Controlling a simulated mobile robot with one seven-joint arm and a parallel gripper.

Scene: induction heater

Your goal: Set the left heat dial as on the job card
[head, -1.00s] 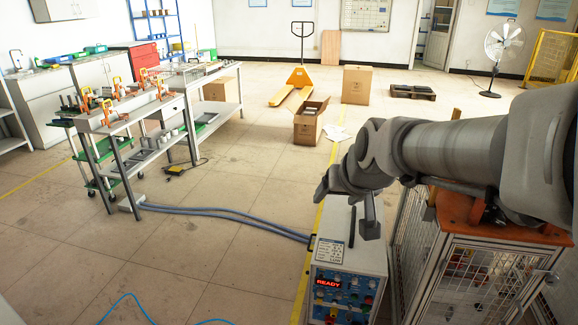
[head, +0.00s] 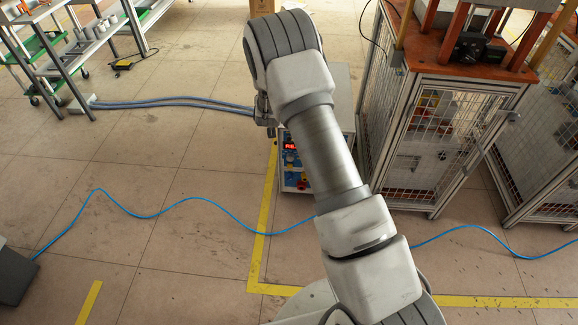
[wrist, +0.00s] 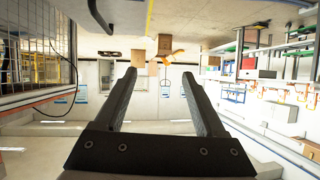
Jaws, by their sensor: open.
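The induction heater (head: 342,92) is a pale box on the floor, mostly behind my arm in the head view. A strip of its blue front panel (head: 292,165) shows, with part of a red lit display (head: 290,145) and some coloured knobs. I cannot tell which knob is the left heat dial, and no job card can be made out. My gripper (wrist: 157,85) is open and empty in the wrist view, which looks across the room upside down. In the head view the gripper is small and partly hidden, by the heater's upper left edge.
A mesh-sided cage with an orange top (head: 430,130) stands right of the heater. A blue cable (head: 150,214) and yellow floor line (head: 258,240) cross the otherwise open floor in front.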

